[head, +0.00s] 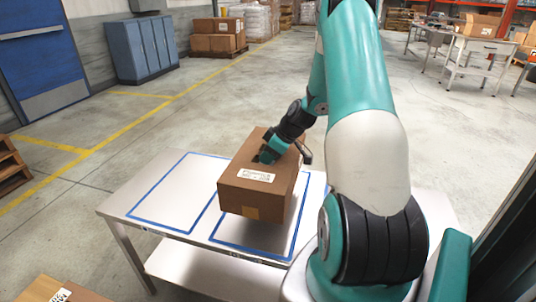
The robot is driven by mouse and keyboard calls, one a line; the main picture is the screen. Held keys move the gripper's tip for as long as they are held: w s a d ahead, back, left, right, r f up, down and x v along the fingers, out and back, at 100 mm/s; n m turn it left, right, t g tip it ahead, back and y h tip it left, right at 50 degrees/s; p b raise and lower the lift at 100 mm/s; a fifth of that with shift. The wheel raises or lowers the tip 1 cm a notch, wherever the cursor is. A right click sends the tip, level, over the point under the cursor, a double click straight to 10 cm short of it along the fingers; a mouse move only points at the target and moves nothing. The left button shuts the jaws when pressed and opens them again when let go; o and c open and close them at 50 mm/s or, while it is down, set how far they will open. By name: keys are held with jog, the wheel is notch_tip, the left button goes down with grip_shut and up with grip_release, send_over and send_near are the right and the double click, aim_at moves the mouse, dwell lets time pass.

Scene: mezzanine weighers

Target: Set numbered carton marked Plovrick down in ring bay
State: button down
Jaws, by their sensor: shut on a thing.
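A brown carton (259,186) with a white label shows in the head view; the label's print is too small to read surely. My gripper (266,155) is shut on the carton at its top. The carton is over the right blue-outlined bay (276,252) of a pale metal table, with a shadow beneath it, and seems a little above the surface. The left blue-outlined bay (176,196) is empty. No ring mark can be made out in either bay, and the carton hides part of the right one.
The pale table (122,202) has a lower shelf. Another labelled carton (62,291) is at the bottom left, and a wooden pallet (10,166) at the left edge. Blue cabinets (141,50), stacked cartons (217,42) and a workbench (478,44) stand farther back. The floor between is clear.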

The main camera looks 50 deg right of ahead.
jog(key=shift+f+b, duration=3.2)
jog(key=shift+f, duration=1.15)
jog(key=shift+f, duration=0.25)
jog(key=c, duration=0.8)
grip_release()
jog(key=shift+c, duration=0.2)
